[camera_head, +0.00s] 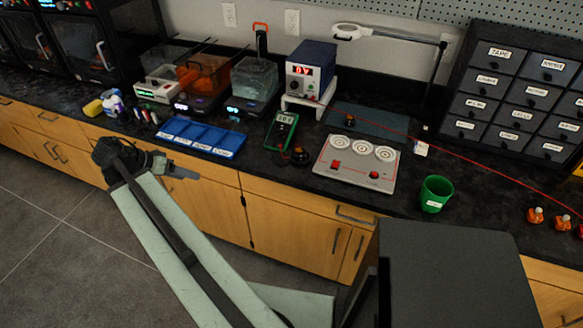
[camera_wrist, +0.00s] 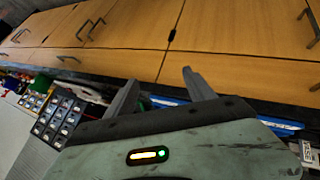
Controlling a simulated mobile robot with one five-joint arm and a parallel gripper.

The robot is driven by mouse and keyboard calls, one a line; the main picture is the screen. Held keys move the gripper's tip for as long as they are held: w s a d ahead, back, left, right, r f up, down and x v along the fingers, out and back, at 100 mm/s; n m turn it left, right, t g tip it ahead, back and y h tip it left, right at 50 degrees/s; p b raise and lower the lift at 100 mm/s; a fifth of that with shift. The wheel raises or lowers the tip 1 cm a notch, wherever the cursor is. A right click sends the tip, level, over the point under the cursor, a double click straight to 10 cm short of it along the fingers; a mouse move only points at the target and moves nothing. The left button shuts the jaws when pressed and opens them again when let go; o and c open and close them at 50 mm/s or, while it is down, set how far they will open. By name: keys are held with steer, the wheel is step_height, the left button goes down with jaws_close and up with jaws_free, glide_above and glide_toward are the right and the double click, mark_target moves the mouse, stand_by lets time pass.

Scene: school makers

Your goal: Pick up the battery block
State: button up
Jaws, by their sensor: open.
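I cannot tell for certain which thing is the battery block. A small white block with a label (camera_head: 421,148) stands on the black counter, right of the grey board with round dials; it may be the battery block. My gripper (camera_head: 182,173) is in front of the counter's front edge, below the blue tray, far to the left of that block. In the wrist view my gripper (camera_wrist: 158,88) shows two fingers spread apart with nothing between them.
A blue tray (camera_head: 200,137), a green multimeter (camera_head: 282,131), the grey dial board (camera_head: 356,163) and a green cup (camera_head: 435,193) line the counter. A blue power supply (camera_head: 311,70) stands behind. A red wire crosses to the right. Wooden cabinets (camera_head: 290,225) face my arm.

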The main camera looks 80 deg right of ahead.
mark_target(297, 151)
steer(key=s+d+m+g+b, duration=0.1)
steer(key=s+d+m, duration=0.1)
steer(key=s+d, duration=0.2)
steer(key=s+d+m+g+b, duration=0.1)
steer(key=s+d+m+g, duration=0.1)
steer(key=s, duration=0.4)
steer(key=s+d+m+g+b, duration=0.1)
steer(key=s+d+m, duration=0.3)
steer(key=s+d, duration=0.1)
steer(key=shift+s+d+r+g, duration=0.25)
steer(key=shift+d+g, duration=0.05)
steer(key=shift+d, duration=0.05)
steer(key=s+d+m+g, duration=0.1)
steer(key=s, duration=0.2)
steer(key=s+d+r+m+y, duration=0.1)
steer(key=s+m, duration=0.1)
steer(key=s, duration=0.2)
steer(key=s+d+r+m+g+b, duration=0.1)
steer(key=s+m, duration=0.1)
steer(key=s, duration=0.1)
steer(key=shift+s+d+r+g+y, duration=0.1)
steer(key=shift+s+d+g+y, duration=0.2)
steer(key=shift+d, duration=0.1)
steer(key=shift+b+x, duration=0.6)
steer(key=shift+x, duration=0.5)
steer(key=b+x, duration=0.1)
steer(key=x, duration=0.4)
steer(key=shift+s+a+b, duration=0.15)
steer(key=shift+b, duration=0.25)
jaws_close()
